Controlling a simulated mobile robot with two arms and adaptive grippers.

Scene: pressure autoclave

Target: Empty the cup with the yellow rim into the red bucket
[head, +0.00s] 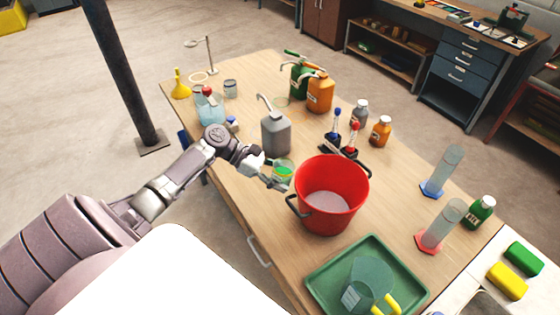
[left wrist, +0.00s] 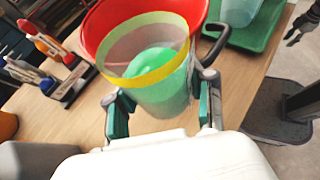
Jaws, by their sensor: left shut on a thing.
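The clear cup with the yellow rim (left wrist: 152,78) holds something green; it also shows in the head view (head: 284,172). My left gripper (head: 279,179) is shut on this cup, with a finger on either side of it in the left wrist view (left wrist: 162,112). The cup looks roughly upright, just left of the red bucket (head: 331,196), near its rim. The bucket stands on the wooden table, and its visible inside looks empty. In the left wrist view the bucket (left wrist: 98,28) is behind the cup. A dark jaw-like shape (left wrist: 301,24) there may be my right gripper.
A green tray (head: 322,284) with a clear, yellow-handled jug (head: 369,284) lies near the bucket. A grey jug (head: 275,133) stands behind the cup. A pipette rack (head: 339,147) and bottles are behind the bucket. Measuring cylinders (head: 442,170) stand to the right.

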